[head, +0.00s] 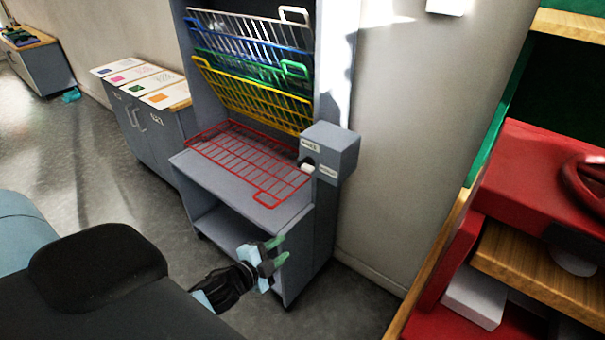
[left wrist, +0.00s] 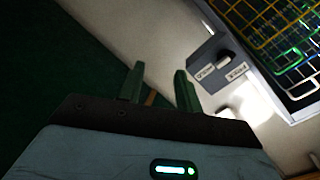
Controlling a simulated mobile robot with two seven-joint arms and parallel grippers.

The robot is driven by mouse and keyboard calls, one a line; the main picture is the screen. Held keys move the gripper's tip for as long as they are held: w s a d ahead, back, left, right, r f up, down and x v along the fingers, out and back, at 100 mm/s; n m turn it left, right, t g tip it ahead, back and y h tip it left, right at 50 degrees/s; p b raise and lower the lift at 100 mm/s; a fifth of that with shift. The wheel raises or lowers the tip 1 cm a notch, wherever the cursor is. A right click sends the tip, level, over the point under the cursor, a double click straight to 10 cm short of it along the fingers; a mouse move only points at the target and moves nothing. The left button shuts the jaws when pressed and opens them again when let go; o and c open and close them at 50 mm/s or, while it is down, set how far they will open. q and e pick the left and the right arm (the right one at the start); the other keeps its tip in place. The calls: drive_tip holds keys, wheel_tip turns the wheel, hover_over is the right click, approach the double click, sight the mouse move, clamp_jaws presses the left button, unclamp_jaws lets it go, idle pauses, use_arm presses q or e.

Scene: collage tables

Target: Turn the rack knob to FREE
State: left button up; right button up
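The rack (head: 240,195) is a grey cabinet with coloured wire shelves. A grey box (head: 338,150) is fixed at its right side, with a pale knob (head: 308,168) and two small white labels, too small to read surely. In the left wrist view, the box (left wrist: 208,52) shows ahead and to the right of the fingers, with the knob (left wrist: 226,57) between and above its labels. My left gripper (head: 275,251) has green fingers, is open and empty, and is below and in front of the box, apart from the knob. It also shows in the left wrist view (left wrist: 159,68). My right gripper is not in view.
The red wire shelf (head: 250,160) lies flat; the yellow one (head: 255,98) and others above are tilted up. A red and wooden unit (head: 530,185) stands close on the right. A low cabinet (head: 150,130) with cards stands left of the rack. Grey floor (head: 100,190) is open at left.

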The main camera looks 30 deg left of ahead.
sight(302, 169)
use_arm(q)
drive_tip(key=w+a+r+m+t+b, duration=0.1)
drive_tip(key=w+a+r+m+t, duration=0.15)
drive_tip(key=w+r, duration=0.3)
drive_tip(key=w+a+r+m+t, duration=0.1)
drive_tip(key=w+a+r+m, duration=0.25)
drive_tip(key=w+r, duration=0.2)
drive_tip(key=shift+g+h, duration=0.25)
drive_tip(key=shift+h, duration=0.05)
drive_tip(key=shift+w+a+f, duration=0.1)
drive_tip(key=shift+w, duration=1.85)
drive_tip(key=shift+w+f, duration=0.1)
drive_tip(key=shift+w, duration=1.8)
clamp_jaws()
